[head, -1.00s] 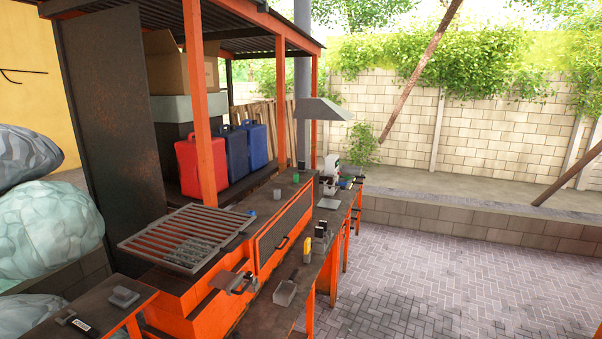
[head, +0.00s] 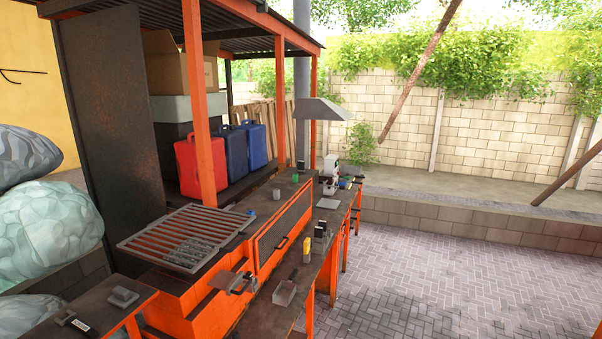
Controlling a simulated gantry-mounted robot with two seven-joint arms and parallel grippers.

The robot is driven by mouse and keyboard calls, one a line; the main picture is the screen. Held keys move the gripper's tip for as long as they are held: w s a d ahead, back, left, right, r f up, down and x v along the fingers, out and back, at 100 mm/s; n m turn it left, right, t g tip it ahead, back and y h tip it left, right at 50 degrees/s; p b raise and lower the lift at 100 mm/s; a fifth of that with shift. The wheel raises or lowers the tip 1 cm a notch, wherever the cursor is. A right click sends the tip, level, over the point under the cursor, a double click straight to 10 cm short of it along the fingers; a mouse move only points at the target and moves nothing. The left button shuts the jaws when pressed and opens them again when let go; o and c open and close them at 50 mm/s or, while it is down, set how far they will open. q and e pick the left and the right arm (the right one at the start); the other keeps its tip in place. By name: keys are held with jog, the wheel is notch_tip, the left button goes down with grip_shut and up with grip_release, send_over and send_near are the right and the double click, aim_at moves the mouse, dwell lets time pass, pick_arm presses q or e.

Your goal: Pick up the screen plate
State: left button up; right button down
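I cannot tell for certain which item is the screen plate. A grey flat plate with a dark handle (head: 233,283) sits at the front edge of the orange machine (head: 190,312). A small grey square piece (head: 122,297) lies on the dark bench top at lower left. A large slotted metal grate (head: 185,238) rests tilted on top of the orange machine, with some greyish pieces seen in its lower right part. Neither of my grippers shows in the head view.
A clear open box (head: 284,293), a yellow item (head: 306,250) and a grey block-like device (head: 321,238) stand along the bench. Red (head: 201,163) and blue (head: 231,153) canisters stand behind. The paved floor (head: 430,290) at right is clear.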

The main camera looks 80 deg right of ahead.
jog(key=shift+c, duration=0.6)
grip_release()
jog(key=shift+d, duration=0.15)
